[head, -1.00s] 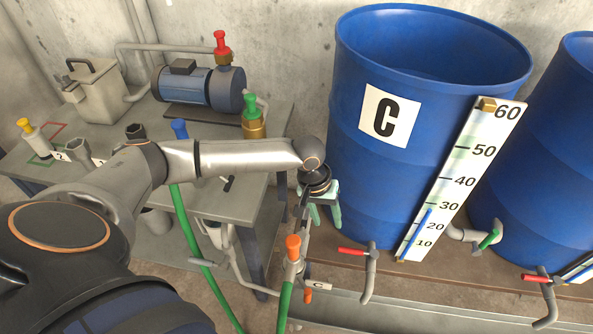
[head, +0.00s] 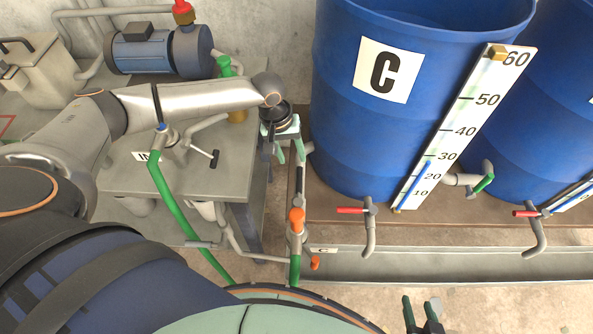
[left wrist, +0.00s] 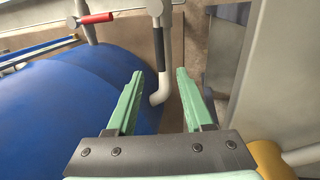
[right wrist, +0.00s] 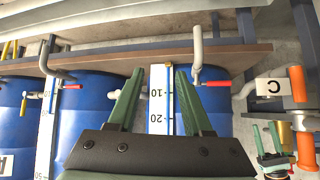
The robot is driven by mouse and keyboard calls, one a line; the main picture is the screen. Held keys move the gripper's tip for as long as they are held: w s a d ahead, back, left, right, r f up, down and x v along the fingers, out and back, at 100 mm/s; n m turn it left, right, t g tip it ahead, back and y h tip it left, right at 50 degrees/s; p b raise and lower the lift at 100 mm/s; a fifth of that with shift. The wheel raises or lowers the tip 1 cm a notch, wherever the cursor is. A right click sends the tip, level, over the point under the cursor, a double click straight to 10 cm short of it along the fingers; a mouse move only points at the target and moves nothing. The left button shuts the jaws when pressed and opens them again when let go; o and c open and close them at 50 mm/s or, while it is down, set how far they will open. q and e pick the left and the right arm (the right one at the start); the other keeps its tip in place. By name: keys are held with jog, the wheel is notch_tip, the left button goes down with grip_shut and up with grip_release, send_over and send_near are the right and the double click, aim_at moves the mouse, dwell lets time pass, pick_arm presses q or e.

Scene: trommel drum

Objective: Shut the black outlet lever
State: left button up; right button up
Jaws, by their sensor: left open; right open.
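A black lever grip (left wrist: 160,52) lies along a grey outlet pipe in the left wrist view, a little past the fingertips and between them in the picture. In the head view a dark strip (head: 299,180) beside the drum marked C seems to be this grip. My left gripper (left wrist: 159,76) is open and empty, with pale green fingers pointing down; it also shows in the head view (head: 288,150), left of drum C. I cannot tell whether it touches the lever. My right gripper (right wrist: 158,68) is open and empty; its dark fingertips show low in the head view (head: 420,300).
Blue drum C (head: 337,130) and a second blue drum (head: 535,110) stand on a brown ledge, with red-handled taps (head: 350,210) in front. An orange-handled valve (head: 296,220) and green hose are below my left gripper. A grey table (head: 195,185) carries a pump (head: 150,50).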

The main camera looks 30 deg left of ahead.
aim_at(298, 176)
pick_arm(q)
jog(key=f, duration=0.3)
jog(key=d+f+b, duration=0.1)
jog(key=f, duration=0.4)
jog(key=shift+w+d+f, duration=0.25)
jog(key=shift+w+f, duration=0.05)
jog(key=shift+w, duration=0.1)
grip_shut()
dwell(0.9)
